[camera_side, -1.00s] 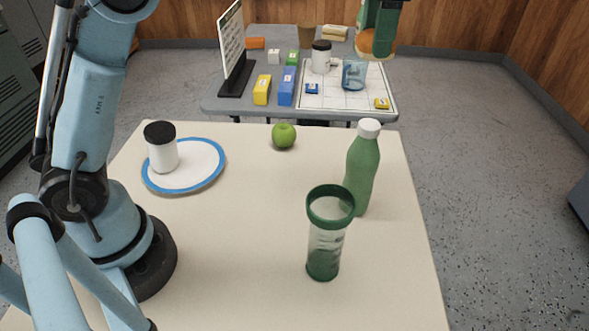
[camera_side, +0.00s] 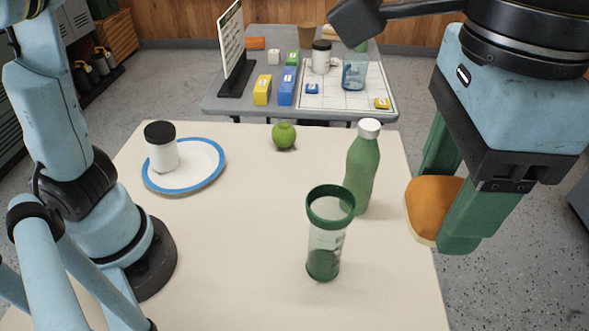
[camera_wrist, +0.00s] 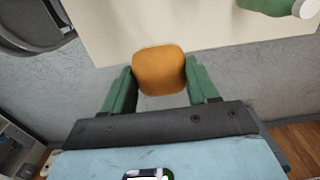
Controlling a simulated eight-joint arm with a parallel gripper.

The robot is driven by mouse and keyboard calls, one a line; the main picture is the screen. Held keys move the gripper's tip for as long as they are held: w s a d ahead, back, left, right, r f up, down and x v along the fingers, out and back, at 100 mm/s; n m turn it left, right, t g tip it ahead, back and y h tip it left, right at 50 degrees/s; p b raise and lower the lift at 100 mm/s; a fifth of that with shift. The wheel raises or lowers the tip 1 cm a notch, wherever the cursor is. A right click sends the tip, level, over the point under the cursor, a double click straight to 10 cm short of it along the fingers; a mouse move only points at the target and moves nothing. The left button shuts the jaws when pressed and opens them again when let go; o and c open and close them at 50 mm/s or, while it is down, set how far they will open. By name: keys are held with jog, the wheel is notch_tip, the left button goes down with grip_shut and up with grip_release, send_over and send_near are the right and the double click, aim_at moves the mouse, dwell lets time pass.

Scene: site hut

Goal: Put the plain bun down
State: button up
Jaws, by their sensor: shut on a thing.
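The plain bun (camera_side: 432,207) is orange-brown on top with a paler underside. My gripper (camera_side: 447,200) is shut on it, with a green finger on each side. In the side view the bun is in the air by the right edge of the near table (camera_side: 250,240), and it appears tilted. In the wrist view the bun (camera_wrist: 159,70) sits between the two fingertips (camera_wrist: 160,84), with grey floor and the table's edge beyond it.
On the near table stand a green bottle (camera_side: 362,170), a clear cup with green rim (camera_side: 325,240), a green apple (camera_side: 284,136), and a blue-rimmed plate (camera_side: 205,178) bearing a black-lidded white jar (camera_side: 162,152). The table's front middle is clear. A grey table (camera_side: 222,104) behind holds several items.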

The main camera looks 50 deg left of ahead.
aim_at(373, 329)
notch_tip(373, 329, down, 27)
jog(key=shift+w+a+f, duration=0.1)
jog(key=shift+w, duration=0.05)
dwell(0.6)
jog(key=o, duration=1.1)
jog(key=shift+f, duration=0.1)
jog(key=shift+c, duration=0.2)
notch_tip(373, 329, up, 12)
